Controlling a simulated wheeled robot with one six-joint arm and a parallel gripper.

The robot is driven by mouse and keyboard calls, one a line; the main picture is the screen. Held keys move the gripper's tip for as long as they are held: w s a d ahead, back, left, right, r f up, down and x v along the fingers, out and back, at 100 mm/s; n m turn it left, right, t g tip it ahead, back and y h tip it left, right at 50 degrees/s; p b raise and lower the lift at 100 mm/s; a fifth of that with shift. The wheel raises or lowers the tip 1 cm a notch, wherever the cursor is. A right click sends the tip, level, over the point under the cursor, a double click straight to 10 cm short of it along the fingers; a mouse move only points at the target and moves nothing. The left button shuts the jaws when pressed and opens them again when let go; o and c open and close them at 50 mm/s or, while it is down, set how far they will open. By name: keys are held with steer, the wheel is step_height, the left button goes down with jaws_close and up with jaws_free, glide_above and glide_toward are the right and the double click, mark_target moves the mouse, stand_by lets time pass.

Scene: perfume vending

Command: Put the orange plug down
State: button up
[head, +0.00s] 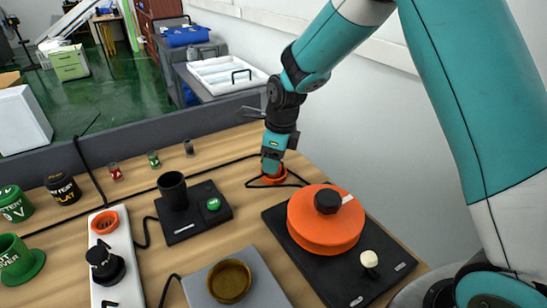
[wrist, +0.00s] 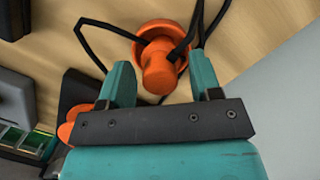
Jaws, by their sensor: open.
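The orange plug (wrist: 159,66) stands on the wooden table between the two teal fingers of my gripper (wrist: 163,82). The fingers are open, with a gap on either side of the plug. Its round flange rests on or close to the table and a black cable runs by it. In the head view the orange plug (head: 272,179) shows at the back right of the table, directly under my gripper (head: 272,165), which points down and partly hides it.
A black device with a large orange disc (head: 322,240) stands right of centre, near the plug. A black base with a cup (head: 173,190) and green button is left. A white strip (head: 118,255) has an orange socket (head: 104,222). Small cans (head: 154,159) stand behind. A wall is at right.

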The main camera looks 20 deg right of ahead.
step_height(320, 180, up, 11)
steer(key=d, duration=0.1)
steer(key=s+a+r+n, duration=0.2)
steer(key=s+r+n, duration=0.1)
steer(key=s+n, duration=0.4)
steer(key=s+a+r+n+y, duration=0.1)
steer(key=s+a+n, duration=0.1)
steer(key=s+n, duration=0.9)
steer(key=s+a+n+g+y, duration=0.1)
steer(key=s+n, duration=1)
steer(key=n, duration=0.3)
steer(key=shift+a+r+y, duration=0.35)
steer(key=shift+y, duration=0.05)
